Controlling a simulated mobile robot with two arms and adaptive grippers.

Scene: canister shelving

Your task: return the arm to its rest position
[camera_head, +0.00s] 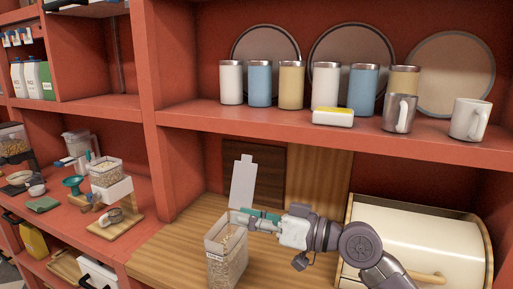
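My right arm comes in from the lower right, and its gripper (250,222) is at the top right edge of a clear canister (228,262) filled with grain-like pieces. The gripper overlaps the canister's rim in the picture; I cannot tell whether it touches it. Its fingers are small and partly merged with the rim, so their opening is unclear. The canister stands upright on the wooden counter (180,250). A pale grey lid or flap (243,183) stands up above the canister. My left gripper is not in view.
A cream bread box (415,240) stands right, behind my arm. Above, a red shelf (290,124) holds several tumblers, mugs and a butter-like block (333,117).

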